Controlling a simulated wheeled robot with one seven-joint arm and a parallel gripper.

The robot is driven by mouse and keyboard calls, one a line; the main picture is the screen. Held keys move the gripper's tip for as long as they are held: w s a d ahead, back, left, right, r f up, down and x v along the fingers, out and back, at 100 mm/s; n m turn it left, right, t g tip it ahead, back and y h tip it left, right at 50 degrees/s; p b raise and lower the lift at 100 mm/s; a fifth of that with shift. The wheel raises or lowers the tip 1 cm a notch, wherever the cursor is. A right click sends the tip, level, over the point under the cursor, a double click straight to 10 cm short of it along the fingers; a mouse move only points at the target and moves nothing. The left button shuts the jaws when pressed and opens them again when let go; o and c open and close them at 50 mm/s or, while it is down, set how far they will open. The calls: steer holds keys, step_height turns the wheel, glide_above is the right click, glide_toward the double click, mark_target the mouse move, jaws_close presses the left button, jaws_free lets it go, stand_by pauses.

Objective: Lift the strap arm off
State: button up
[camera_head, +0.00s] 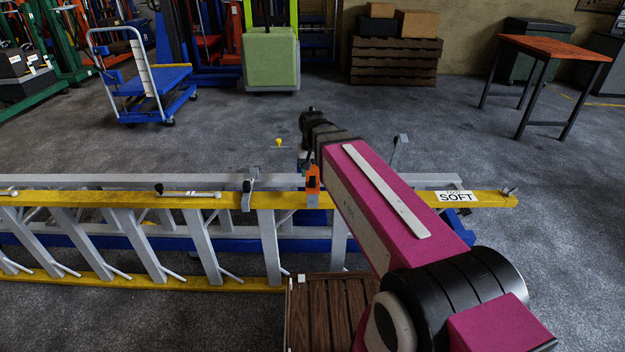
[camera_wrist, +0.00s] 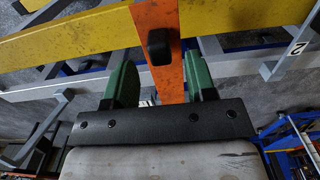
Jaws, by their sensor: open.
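An orange strap arm (camera_wrist: 157,40) with a black knob or slot crosses the yellow ladder rail (camera_wrist: 75,35) in the wrist view. In the head view the orange piece (camera_head: 313,183) sits on the yellow rail (camera_head: 110,197), beside my arm. My gripper (camera_wrist: 164,82) is open. Its two green fingers stand on either side of the orange strap arm, with visible gaps. The lower end of the strap arm is hidden behind the dark gripper body. My fingers cannot be made out in the head view.
The ladder lies on its side over a blue frame (camera_head: 185,243), with metal clamps (camera_head: 248,192) along it. A slatted wooden platform (camera_head: 325,310) is in front. A blue trolley (camera_head: 155,82), a stack of pallets (camera_head: 395,62) and an orange-topped table (camera_head: 555,48) stand behind, across open floor.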

mark_target(312, 177)
steer(key=shift+f, duration=1.85)
jaws_close()
